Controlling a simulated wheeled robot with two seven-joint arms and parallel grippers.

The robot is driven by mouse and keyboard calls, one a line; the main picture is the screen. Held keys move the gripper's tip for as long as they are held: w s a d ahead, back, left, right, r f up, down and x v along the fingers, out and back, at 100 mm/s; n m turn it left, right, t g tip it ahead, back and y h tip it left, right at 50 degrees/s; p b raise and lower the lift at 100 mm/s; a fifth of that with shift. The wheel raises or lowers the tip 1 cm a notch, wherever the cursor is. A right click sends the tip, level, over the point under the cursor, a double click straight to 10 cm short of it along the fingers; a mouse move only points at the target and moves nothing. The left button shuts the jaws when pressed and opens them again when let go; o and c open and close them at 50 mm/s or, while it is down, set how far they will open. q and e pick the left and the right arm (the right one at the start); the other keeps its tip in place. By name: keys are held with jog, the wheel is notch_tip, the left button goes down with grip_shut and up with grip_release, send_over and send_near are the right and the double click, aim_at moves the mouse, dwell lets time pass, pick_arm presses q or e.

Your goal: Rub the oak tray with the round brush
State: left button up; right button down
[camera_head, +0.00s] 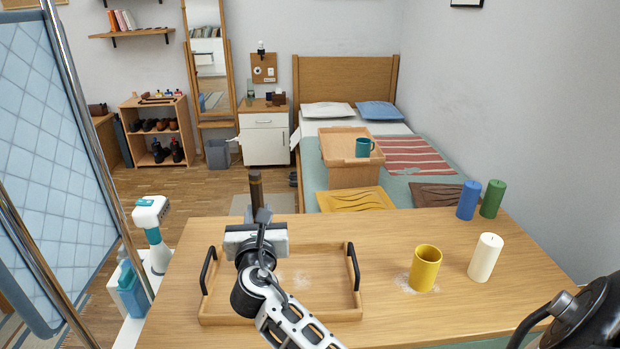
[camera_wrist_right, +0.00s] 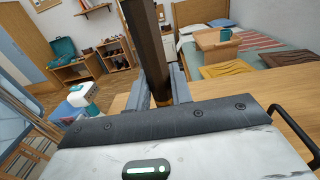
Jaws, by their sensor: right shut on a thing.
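The oak tray (camera_head: 330,312) lies on the table with a black handle at each end and pale powdery smudges on its floor. My right gripper (camera_head: 258,216) is above the tray's far part, and my arm hides some of the tray. It is shut on a dark brown upright stick, which I take for the round brush (camera_head: 255,188). In the right wrist view the brush (camera_wrist_right: 147,40) stands between the two grey fingers (camera_wrist_right: 158,90). Its bristles cannot be made out. One black tray handle (camera_wrist_right: 296,128) shows at the right there. My left gripper is not in view.
A white candle (camera_head: 485,258), a blue candle (camera_head: 468,200) and a green candle (camera_head: 492,199) stand further right.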

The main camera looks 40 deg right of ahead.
pick_arm(q)
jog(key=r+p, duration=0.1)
jog(key=p, duration=0.1)
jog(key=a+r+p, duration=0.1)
jog(key=p, duration=0.1)
dwell(0.3)
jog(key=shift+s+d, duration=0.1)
dwell(0.6)
